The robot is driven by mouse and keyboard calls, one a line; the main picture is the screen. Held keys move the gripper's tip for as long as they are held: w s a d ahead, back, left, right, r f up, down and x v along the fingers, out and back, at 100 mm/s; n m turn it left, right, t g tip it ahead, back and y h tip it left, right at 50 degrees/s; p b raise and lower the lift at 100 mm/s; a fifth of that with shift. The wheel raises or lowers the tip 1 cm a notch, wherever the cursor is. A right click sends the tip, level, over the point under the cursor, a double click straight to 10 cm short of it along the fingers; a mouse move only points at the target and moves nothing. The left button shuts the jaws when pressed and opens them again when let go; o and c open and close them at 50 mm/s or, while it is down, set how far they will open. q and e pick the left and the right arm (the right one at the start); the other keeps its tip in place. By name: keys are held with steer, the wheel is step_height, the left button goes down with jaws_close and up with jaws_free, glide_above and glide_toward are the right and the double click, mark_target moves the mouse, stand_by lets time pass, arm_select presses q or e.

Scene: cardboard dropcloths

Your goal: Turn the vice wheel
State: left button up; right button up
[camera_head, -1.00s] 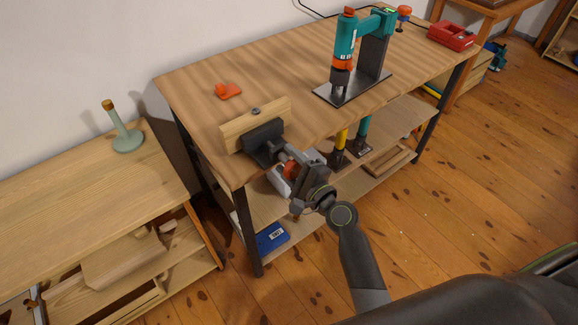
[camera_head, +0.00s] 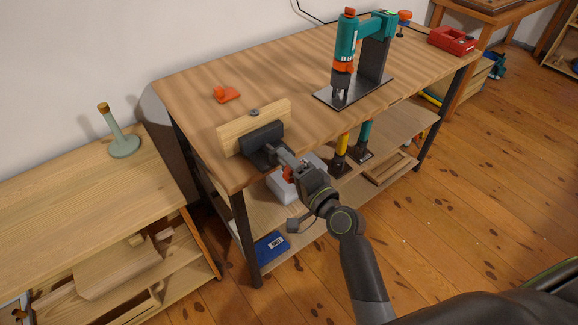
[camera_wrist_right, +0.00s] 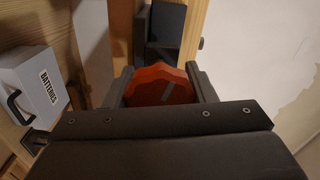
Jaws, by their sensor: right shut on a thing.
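The vice (camera_head: 262,141) is fixed to the front left edge of the workbench, with a wooden jaw board behind its dark metal jaw. Its orange-red wheel (camera_wrist_right: 160,85) sits between the fingers of my right gripper (camera_wrist_right: 162,90) in the wrist view. In the head view my right gripper (camera_head: 296,172) is shut on the wheel, which is mostly hidden and shows only as a small orange patch. My left gripper is not in view.
The workbench (camera_head: 300,75) holds a drill press (camera_head: 345,60), an orange piece (camera_head: 227,93) and a red case (camera_head: 452,40). A grey batteries box (camera_wrist_right: 33,90) stands on the shelf near the gripper. A lower wooden shelf unit (camera_head: 70,190) is at left.

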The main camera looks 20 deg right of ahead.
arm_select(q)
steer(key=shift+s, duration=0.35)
arm_select(e)
steer(key=shift+f, duration=0.1)
steer(key=o, duration=1)
steer(key=shift+c, duration=0.2)
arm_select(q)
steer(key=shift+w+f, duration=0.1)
arm_select(e)
steer(key=shift+s, duration=0.15)
arm_select(q)
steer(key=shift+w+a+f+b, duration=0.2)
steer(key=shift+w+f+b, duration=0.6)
steer(key=shift+b, duration=0.85)
arm_select(e)
steer(key=v, duration=1.7)
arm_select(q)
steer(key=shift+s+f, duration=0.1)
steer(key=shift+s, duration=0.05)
